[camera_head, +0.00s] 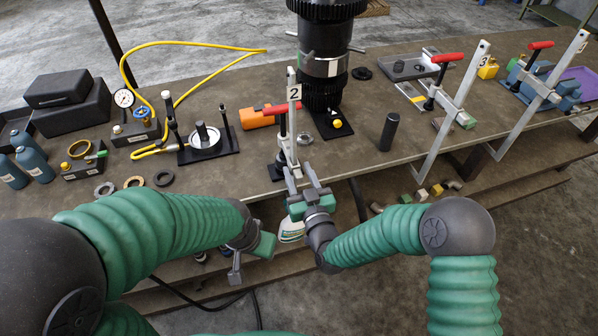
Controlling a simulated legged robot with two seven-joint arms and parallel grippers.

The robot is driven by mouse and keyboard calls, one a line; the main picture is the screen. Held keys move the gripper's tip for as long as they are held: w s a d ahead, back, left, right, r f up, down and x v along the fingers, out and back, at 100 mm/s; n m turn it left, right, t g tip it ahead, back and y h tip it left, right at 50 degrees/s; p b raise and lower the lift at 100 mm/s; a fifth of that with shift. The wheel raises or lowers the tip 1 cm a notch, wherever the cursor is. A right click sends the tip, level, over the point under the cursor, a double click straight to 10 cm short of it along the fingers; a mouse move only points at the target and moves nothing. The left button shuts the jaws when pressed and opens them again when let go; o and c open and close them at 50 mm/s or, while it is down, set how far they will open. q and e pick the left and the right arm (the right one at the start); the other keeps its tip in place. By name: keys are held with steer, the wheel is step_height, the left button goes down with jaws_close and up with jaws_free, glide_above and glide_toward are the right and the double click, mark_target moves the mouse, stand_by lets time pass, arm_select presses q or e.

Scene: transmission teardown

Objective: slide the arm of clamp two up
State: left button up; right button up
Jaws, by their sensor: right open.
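Clamp two (294,125), a grey upright bar with a "2" label, stands at the front edge of the workbench. Its arm (282,134), with a red handle (281,108), is on the left side of the bar. My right gripper (303,177) is open just below the clamp, its fingers pointing up toward the bar's lower end. I cannot tell if they touch it. My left gripper (237,268) hangs lower left, in front of the bench and apart from the clamp; its jaw opening is unclear.
A dark cylinder (388,131) stands to the right, before clamp three (455,105).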

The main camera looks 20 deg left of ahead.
steer(key=shift+a, duration=0.15)
steer(key=c, duration=0.4)
jaws_close()
steer(key=shift+f, duration=0.1)
stand_by(0.7)
